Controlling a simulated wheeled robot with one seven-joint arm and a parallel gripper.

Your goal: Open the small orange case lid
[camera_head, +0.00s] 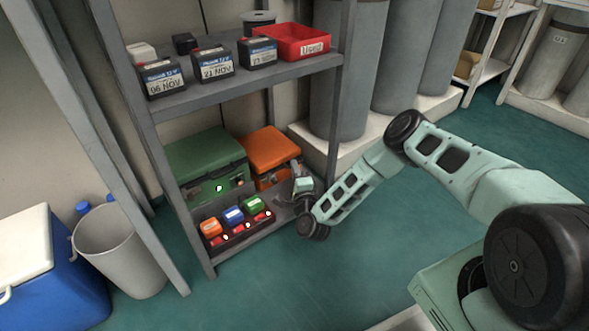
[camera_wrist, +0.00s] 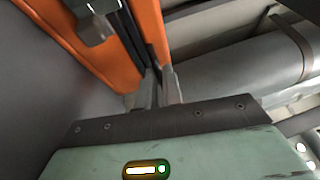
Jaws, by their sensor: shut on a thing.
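The small orange case (camera_head: 270,148) sits on the lower shelf, right of a green case (camera_head: 205,163). Its lid looks closed in the head view. My gripper (camera_head: 297,172) is at the case's front right edge, and my wrist partly hides the case front. In the wrist view the orange case (camera_wrist: 80,50) fills the upper left, with a dark seam and a grey metal latch (camera_wrist: 95,20). My gripper (camera_wrist: 160,90) is shut on the edge of the orange case lid by that seam. The exact contact is hard to see.
Small orange, blue and green boxes (camera_head: 233,217) stand in a dark tray in front of the green case. The upper shelf (camera_head: 215,92) is above, with a shelf post (camera_head: 337,110) close right. Grey cylinders (camera_head: 350,60) stand behind. The floor (camera_head: 330,270) in front is clear.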

